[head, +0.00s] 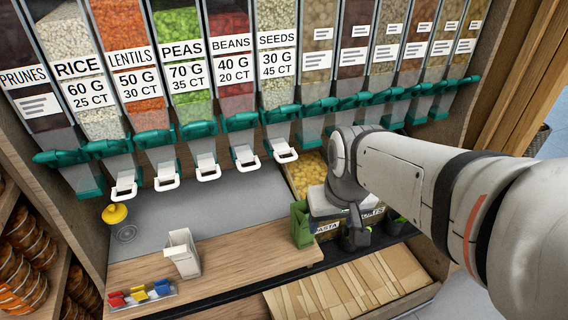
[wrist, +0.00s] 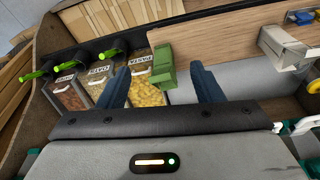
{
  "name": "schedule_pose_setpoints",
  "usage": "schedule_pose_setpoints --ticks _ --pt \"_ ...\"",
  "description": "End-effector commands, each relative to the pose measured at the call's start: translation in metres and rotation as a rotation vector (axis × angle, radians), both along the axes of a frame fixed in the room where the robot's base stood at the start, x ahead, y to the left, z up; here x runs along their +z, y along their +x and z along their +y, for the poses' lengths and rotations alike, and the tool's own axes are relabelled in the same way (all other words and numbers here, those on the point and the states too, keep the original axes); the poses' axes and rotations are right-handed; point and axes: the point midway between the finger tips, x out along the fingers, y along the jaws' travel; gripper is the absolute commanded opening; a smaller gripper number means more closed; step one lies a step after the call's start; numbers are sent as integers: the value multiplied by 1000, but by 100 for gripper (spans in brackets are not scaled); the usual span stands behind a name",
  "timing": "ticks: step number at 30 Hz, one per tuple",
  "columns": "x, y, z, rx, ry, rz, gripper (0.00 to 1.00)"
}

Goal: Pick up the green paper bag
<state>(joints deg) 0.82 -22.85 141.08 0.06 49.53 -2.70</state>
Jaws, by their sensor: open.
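The green paper bag (head: 301,226) stands upright near the right end of the wooden counter, beside the pasta bin. In the wrist view the green bag (wrist: 164,70) appears between my two dark fingertips, closer to the right one in depth-free view, with room on both sides. My gripper (wrist: 161,69) is open and holds nothing. In the head view my gripper (head: 327,205) is just right of and above the bag, and its fingers are mostly hidden. I cannot tell whether the fingers are beside the bag or above it.
Bins of pasta (wrist: 145,85) and other dry food, with green-handled scoops (wrist: 65,66), stand next to the bag. A white paper bag (head: 183,254) and coloured clips (head: 139,294) sit left on the counter. Dispensers with teal spouts (head: 240,122) hang behind.

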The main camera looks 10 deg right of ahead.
Motion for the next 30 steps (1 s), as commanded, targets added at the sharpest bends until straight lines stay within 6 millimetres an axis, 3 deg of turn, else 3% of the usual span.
schedule_pose_setpoints --ticks 8,18,24,30 --pt "-11 75 0 55 -14 72 80" --pt "-69 156 4 136 -29 147 80" --pt "-116 187 7 178 -34 187 80" --pt "-148 200 8 204 -36 208 80"
